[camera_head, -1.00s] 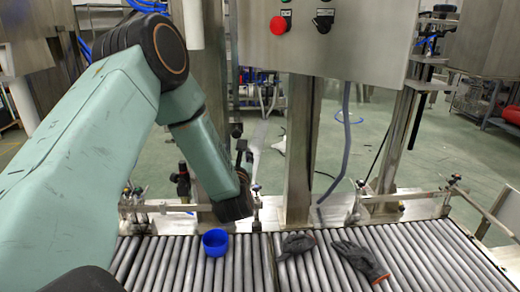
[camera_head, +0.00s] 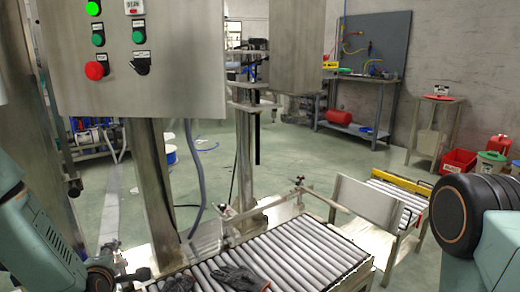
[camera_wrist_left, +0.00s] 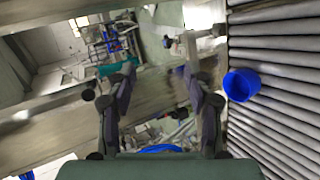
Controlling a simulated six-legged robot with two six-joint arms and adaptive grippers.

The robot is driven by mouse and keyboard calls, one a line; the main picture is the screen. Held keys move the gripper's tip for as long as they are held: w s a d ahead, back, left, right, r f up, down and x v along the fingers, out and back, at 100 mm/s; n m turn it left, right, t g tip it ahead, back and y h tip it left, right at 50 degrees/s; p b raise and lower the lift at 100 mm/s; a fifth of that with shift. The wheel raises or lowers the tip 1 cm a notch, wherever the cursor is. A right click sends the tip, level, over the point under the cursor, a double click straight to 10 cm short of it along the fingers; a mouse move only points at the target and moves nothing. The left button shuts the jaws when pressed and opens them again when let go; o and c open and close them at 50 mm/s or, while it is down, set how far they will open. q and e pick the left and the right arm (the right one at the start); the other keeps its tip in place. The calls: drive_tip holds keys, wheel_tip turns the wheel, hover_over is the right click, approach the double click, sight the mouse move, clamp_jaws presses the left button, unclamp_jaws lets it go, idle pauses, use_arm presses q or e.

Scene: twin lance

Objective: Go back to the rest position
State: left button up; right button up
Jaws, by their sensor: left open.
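My left gripper (camera_wrist_left: 160,95) is open in the left wrist view, with its two dark fingers spread and nothing between them. A blue cup (camera_wrist_left: 241,85) sits on the grey roller conveyor (camera_wrist_left: 280,60), to the right of the fingers and apart from them. In the head view, my left arm (camera_head: 35,240) shows at the lower left edge; its gripper is hard to make out there. My right arm (camera_head: 480,220) shows at the right edge, and its gripper is out of frame.
Dark gloves (camera_head: 240,278) lie on the conveyor rollers (camera_head: 310,250). A steel control box (camera_head: 150,60) with buttons hangs above the conveyor on a metal post (camera_head: 157,180). A workbench (camera_head: 355,105) and a red bin (camera_head: 458,161) stand farther back. Green floor (camera_head: 320,165) between is open.

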use_arm(q)
drive_tip(key=s+d+f+m+g+h+p, duration=0.1)
drive_tip(key=s+d+f+m+g+h, duration=0.15)
drive_tip(key=s+d+f+m, duration=0.35)
drive_tip(key=s+d+f+m+g+h+p, duration=0.1)
drive_tip(key=s+d+f+m+g+h, duration=0.15)
drive_tip(key=s+d+f+m, duration=0.4)
drive_tip(key=s+d+m+g+p, duration=0.2)
drive_tip(key=s+m+g, duration=0.1)
drive_tip(key=s, duration=0.8)
drive_tip(key=s+d+m+g+p, duration=0.1)
drive_tip(key=s+m, duration=0.5)
drive_tip(key=s, duration=0.6)
drive_tip(key=g+p, duration=0.1)
drive_tip(key=g, duration=0.1)
drive_tip(key=shift+d+r+g, duration=0.25)
drive_tip(key=shift+d+g, duration=0.05)
drive_tip(key=shift+d, duration=0.05)
